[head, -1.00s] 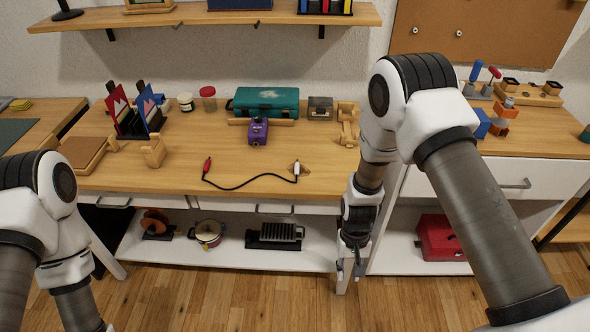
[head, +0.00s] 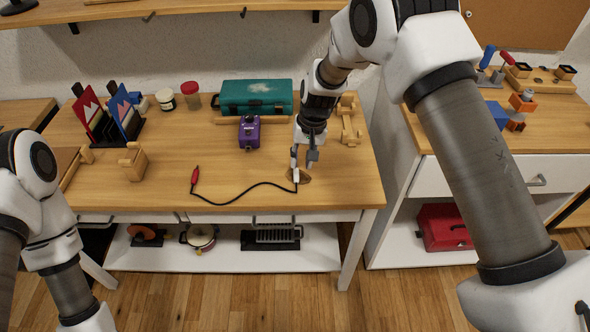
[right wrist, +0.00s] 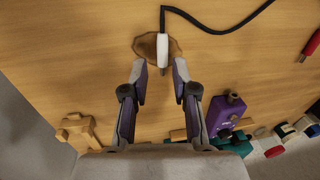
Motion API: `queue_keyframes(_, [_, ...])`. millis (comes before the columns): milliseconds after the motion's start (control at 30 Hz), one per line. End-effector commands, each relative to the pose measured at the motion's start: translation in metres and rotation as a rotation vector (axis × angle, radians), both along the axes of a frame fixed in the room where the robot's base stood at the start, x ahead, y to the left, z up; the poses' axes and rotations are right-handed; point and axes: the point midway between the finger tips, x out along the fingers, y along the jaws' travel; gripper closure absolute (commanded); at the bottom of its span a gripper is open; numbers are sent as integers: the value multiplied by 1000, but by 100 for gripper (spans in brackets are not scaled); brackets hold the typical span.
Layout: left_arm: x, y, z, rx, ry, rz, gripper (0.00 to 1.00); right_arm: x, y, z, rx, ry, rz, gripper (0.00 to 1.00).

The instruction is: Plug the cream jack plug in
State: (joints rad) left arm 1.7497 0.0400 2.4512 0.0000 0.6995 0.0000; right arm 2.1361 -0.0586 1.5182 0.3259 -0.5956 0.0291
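The cream jack plug (head: 296,175) lies on the wooden table over a small brown patch (head: 305,178), with its black cable (head: 240,196) running left to a red plug (head: 195,176). In the right wrist view the cream plug (right wrist: 163,48) has its metal tip toward my gripper. My right gripper (right wrist: 161,68) is open, its fingertips on either side of the plug's tip end with gaps visible. In the head view the right gripper (head: 304,162) is down at the plug and partly covers it. The purple pedal (head: 249,132) stands behind and left of it. My left gripper is out of view.
A teal case (head: 257,97) stands behind the pedal. A wooden holder (head: 350,125) is right of my right gripper, and a wooden stand (head: 133,162) is to the left. The table front between the plugs is mostly clear.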

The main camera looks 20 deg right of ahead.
Motion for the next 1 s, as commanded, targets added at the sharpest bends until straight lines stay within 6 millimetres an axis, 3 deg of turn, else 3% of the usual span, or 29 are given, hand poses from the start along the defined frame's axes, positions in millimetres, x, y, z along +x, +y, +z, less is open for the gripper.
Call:
queue_keyframes(200, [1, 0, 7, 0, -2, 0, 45, 1, 9, -38, 0, 2, 0, 72])
queue_keyframes(300, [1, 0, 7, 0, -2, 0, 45, 1, 10, -46, -1, 1, 0, 72])
queue_keyframes(467, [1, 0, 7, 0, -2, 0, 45, 1, 10, -47, -1, 0, 0, 72])
queue_keyframes(567, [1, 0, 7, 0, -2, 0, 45, 1, 10, -47, -1, 0, 0, 100])
queue_keyframes(1000, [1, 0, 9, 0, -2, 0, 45, 1, 9, -45, -1, 1, 0, 100])
